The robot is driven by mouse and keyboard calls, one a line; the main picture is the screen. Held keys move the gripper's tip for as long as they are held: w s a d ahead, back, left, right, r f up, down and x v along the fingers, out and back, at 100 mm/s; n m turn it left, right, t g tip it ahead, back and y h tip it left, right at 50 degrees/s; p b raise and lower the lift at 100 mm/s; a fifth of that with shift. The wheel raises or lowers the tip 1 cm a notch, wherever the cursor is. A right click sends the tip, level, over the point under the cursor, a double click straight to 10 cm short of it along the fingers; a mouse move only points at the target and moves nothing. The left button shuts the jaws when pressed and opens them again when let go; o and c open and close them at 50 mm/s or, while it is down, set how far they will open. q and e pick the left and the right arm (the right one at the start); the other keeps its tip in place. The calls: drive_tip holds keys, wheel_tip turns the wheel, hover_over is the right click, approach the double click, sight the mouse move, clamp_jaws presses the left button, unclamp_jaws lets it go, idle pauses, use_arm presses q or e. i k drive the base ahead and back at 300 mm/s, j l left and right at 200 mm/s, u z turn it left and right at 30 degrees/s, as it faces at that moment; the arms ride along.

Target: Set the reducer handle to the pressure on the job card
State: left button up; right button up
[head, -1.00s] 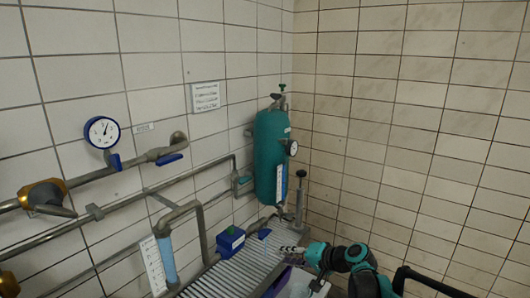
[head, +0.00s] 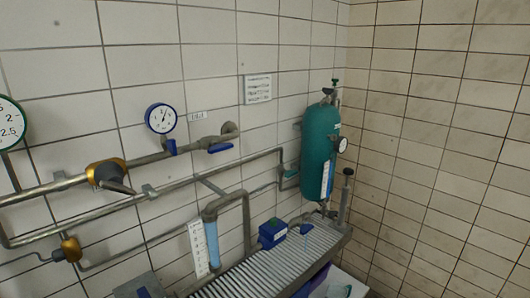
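A brass fitting with a grey lever handle (head: 117,186), which looks like the reducer, sits on the upper pipe at the left in the head view. The lever points down and to the right. A blue-rimmed gauge (head: 161,118) stands on the same pipe to its right; its reading is too small to tell. A white card with lines of text (head: 258,89) hangs on the wall and may be the job card; its text is unreadable. Neither of my grippers is in view.
A large gauge (head: 9,122) is cut off at the left edge. A blue valve lever (head: 220,148) is on the upper pipe. A teal tank (head: 320,150) stands near the corner. A slatted bench (head: 262,272) below carries a blue box (head: 272,233). A smaller brass fitting (head: 70,249) is lower left.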

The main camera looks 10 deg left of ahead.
sight(111, 186)
drive_tip(key=u, duration=1.4)
